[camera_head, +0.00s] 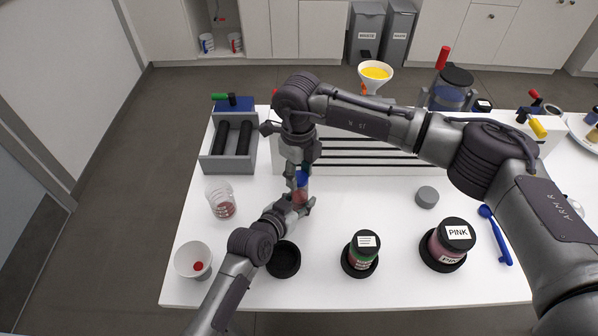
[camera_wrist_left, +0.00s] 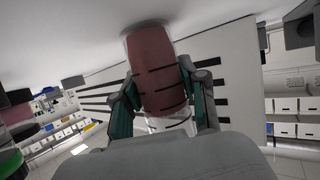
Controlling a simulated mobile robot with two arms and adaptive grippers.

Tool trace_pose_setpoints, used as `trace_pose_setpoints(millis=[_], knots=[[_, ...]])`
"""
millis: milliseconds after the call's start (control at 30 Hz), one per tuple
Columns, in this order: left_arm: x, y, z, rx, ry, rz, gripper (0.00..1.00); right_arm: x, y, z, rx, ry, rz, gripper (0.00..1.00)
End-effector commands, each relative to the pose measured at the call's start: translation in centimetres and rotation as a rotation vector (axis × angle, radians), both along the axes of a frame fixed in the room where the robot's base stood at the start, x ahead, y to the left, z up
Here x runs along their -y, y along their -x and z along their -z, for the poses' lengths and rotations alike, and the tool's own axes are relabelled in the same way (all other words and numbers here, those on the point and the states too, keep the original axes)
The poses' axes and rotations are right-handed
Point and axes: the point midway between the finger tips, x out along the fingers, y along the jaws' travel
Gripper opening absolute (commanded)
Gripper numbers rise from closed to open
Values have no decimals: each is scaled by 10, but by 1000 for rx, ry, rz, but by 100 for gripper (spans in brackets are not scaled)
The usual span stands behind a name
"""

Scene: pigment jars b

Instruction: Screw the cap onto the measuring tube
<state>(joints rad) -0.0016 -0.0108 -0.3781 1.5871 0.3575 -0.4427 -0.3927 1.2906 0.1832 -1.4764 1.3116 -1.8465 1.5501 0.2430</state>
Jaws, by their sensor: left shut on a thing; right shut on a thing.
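The measuring tube (camera_head: 299,196), with red contents, stands roughly upright near the middle of the table. My left gripper (camera_head: 297,203) is shut around it from the front left. In the left wrist view the tube (camera_wrist_left: 160,75) shows dark graduation lines and pinkish-red contents between the two fingers of the left gripper (camera_wrist_left: 165,105). The blue cap (camera_head: 302,179) is at the tube's top, under my right gripper (camera_head: 300,172), which is shut on it from above. I cannot tell whether the cap's thread is engaged; the fingers partly hide the joint.
A clear beaker with red powder (camera_head: 221,203) and a white cup (camera_head: 193,261) stand left. A blue scoop (camera_head: 494,232) lies right.

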Motion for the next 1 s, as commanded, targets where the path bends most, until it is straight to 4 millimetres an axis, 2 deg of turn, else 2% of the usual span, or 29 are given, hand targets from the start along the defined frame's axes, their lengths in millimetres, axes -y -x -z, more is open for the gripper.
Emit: trace_pose_setpoints(millis=[133, 167, 300, 667, 1000], knots=[[-1, 1, 3, -7, -2, -1, 0, 1, -1, 1, 0, 3, -10, 0], [-1, 1, 3, -7, -2, -1, 0, 1, 0, 1, 0, 3, -10, 46], [-1, 1, 3, -7, -2, -2, 0, 1, 0, 1, -1, 2, -12, 66], [-1, 1, 3, -6, -3, 0, 0, 0, 0, -3, 1, 1, -14, 66], [-1, 1, 3, -6, -3, 0, 0, 0, 0, -43, 1, 1, -15, 66]])
